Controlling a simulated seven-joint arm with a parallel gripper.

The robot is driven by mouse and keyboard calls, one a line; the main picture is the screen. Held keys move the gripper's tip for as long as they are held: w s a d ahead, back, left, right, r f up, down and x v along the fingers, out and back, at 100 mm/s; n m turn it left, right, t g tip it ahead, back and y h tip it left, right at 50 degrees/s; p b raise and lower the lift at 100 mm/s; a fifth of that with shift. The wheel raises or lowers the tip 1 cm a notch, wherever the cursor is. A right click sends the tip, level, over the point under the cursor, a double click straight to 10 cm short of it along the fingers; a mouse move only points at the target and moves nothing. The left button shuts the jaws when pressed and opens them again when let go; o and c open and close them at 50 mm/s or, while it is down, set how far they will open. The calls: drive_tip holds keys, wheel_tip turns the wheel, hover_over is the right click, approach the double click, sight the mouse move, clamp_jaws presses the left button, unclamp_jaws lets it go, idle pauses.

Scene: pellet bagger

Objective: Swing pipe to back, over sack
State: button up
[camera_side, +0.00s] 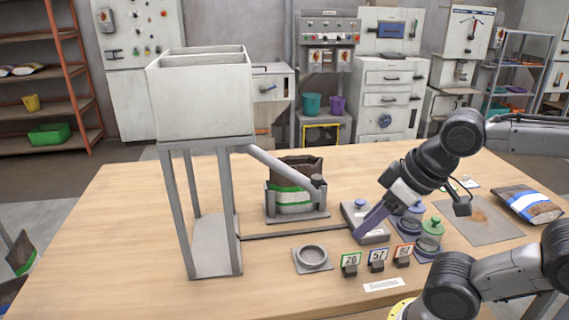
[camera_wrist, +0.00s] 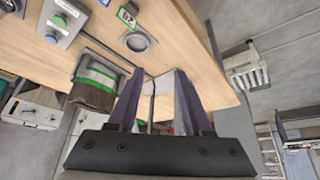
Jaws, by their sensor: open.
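The grey pipe (camera_side: 280,165) slopes down to the right from the white hopper (camera_side: 200,95) on its tall stand. I cannot tell whether the outlet is over the mouth. The open brown, white and green sack (camera_side: 293,200) stands upright in a grey holder (camera_side: 298,216); it also shows in the wrist view (camera_wrist: 95,85). My gripper (camera_side: 368,222) is open and empty, right of the pipe end, in front of a grey button box. Its purple fingers are apart in the wrist view (camera_wrist: 158,75).
A round dish (camera_side: 313,258) sits at the front, beside several numbered tags (camera_side: 377,256). Lidded jars (camera_side: 429,236) stand right of my gripper. A mat (camera_side: 478,220) and a filled bag (camera_side: 526,203) lie at the right. The table's back left is clear.

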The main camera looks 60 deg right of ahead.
drive_tip(key=shift+o, duration=0.9)
wheel_tip(320, 180, up, 14)
drive_tip(key=g, duration=0.1)
hover_over(318, 177)
drive_tip(key=s, duration=0.6)
drive_tip(key=x, duration=1.3)
drive_tip(key=shift+w+f, duration=0.1)
drive_tip(key=shift+w, duration=0.1)
clamp_jaws()
